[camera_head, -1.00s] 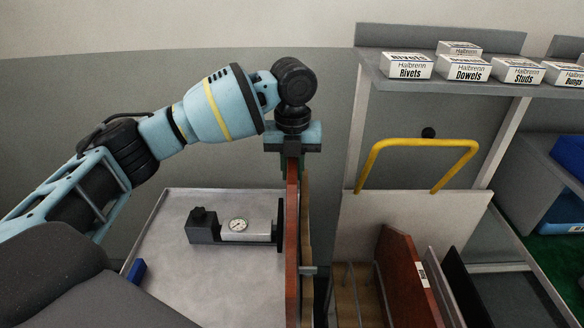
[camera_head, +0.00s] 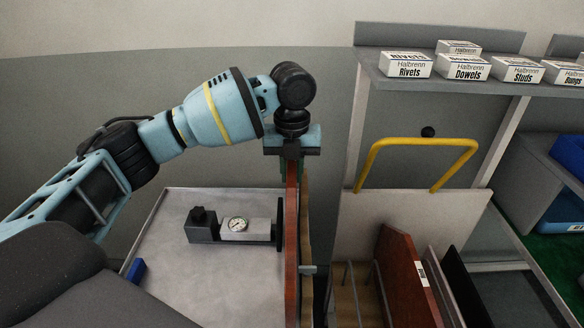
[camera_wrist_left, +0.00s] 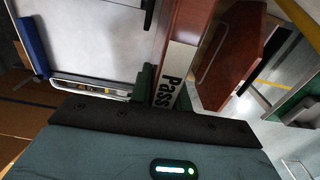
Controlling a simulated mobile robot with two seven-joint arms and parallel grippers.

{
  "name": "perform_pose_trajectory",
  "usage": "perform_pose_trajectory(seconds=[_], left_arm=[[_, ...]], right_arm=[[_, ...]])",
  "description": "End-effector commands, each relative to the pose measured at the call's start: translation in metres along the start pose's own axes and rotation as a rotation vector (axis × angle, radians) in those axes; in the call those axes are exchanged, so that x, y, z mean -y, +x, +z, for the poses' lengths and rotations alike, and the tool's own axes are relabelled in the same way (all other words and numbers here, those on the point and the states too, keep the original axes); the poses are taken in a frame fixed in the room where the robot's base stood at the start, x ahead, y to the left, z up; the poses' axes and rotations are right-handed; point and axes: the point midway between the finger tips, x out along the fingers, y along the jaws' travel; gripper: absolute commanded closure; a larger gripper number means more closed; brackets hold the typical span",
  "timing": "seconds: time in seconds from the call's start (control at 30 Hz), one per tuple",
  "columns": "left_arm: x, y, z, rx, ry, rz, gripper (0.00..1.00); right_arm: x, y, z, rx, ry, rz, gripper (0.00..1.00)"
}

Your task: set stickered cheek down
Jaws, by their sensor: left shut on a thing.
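My left gripper (camera_head: 291,165) points down and is shut on the top of a red-brown cheek (camera_head: 291,245). The cheek hangs upright and shows nearly edge-on in the head view, at the right side of a grey tray (camera_head: 215,290). My right gripper is not in view.
A gauge fixture (camera_head: 238,229) lies on the tray, its dark disc close to the cheek. A tan board (camera_head: 306,230) stands just right of the cheek. Another red-brown panel (camera_head: 405,280) stands in a rack at right. A yellow handle (camera_head: 418,143) and boxed shelf are behind.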

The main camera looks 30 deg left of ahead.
Motion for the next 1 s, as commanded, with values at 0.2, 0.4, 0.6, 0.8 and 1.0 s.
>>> perform_pose_trajectory(seconds=[0.2, 0.4, 0.6, 0.8, 1.0], left_arm=[[0.0005, -0.0015, 0.0006, 0.006, 0.0, -0.006, 1.0], [0.0004, -0.0011, 0.0005, 0.005, 0.0, -0.005, 0.69], [0.0001, 0.0008, 0.0002, 0.003, 0.0, -0.003, 0.56], [-0.0004, 0.0038, -0.0004, -0.002, 0.0, 0.002, 0.56], [-0.0001, -0.0047, -0.0001, 0.002, 0.0, -0.001, 0.56]], right_arm=[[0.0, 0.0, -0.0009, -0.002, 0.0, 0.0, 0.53], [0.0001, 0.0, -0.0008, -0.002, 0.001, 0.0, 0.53], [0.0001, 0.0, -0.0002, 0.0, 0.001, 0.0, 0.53], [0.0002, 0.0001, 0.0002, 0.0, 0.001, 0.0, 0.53], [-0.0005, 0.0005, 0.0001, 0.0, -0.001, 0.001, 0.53]])
